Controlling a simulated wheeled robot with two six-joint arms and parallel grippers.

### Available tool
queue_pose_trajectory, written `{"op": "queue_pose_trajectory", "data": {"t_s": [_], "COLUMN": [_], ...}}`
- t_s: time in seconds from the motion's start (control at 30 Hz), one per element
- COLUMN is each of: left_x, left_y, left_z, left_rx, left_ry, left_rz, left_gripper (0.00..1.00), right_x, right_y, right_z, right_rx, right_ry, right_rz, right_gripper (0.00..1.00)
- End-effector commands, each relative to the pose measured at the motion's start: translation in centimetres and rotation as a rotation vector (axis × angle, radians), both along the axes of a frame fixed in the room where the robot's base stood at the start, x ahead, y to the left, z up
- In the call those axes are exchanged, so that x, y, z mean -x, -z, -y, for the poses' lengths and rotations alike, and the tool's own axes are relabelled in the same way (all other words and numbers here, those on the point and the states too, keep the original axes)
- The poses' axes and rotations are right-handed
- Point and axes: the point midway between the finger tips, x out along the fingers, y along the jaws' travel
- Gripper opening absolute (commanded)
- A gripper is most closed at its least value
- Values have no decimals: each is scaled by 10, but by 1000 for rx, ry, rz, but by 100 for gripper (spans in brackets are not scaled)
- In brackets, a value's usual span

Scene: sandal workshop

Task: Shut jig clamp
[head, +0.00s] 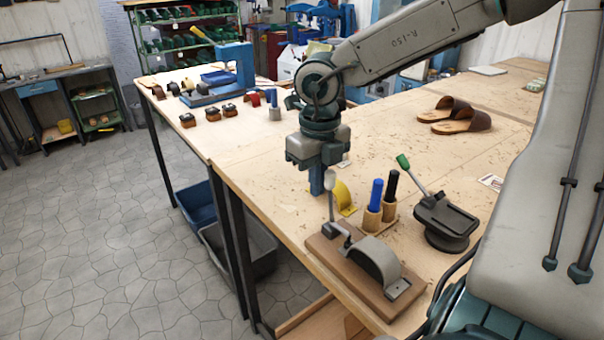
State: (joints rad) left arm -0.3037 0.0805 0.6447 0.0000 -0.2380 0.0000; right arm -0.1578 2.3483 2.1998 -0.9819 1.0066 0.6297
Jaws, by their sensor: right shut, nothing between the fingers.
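The jig (320,244) is a brown wooden board near the front edge of the bench, with a grey curved form (375,260) on it. Its clamp lever (332,205) stands nearly upright at the board's left end, with a pale grey knob on top. My right gripper (316,188) points down just left of the lever's knob, its fingers shut and empty. I cannot tell whether the fingers touch the lever. My left gripper is not in view.
Behind the jig are a yellow curved piece (344,198) and a wooden holder (371,221) with a blue and a black tool. A dark swivel fixture (447,220) with a green-handled lever stands to the right. Brown sandals (455,116) lie farther back. Bins stand below the bench's left edge.

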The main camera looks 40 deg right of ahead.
Motion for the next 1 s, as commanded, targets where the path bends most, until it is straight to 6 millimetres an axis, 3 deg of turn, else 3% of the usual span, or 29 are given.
{"op": "queue_pose_trajectory", "data": {"t_s": [0.6,1.0], "left_x": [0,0], "left_y": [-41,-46], "left_z": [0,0], "left_rx": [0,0], "left_ry": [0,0], "left_rz": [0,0], "left_gripper": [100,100], "right_x": [-10,-12], "right_y": [-64,-73], "right_z": [1,1], "right_rx": [1,1], "right_ry": [0,0], "right_rz": [0,1], "right_gripper": [0,0]}}
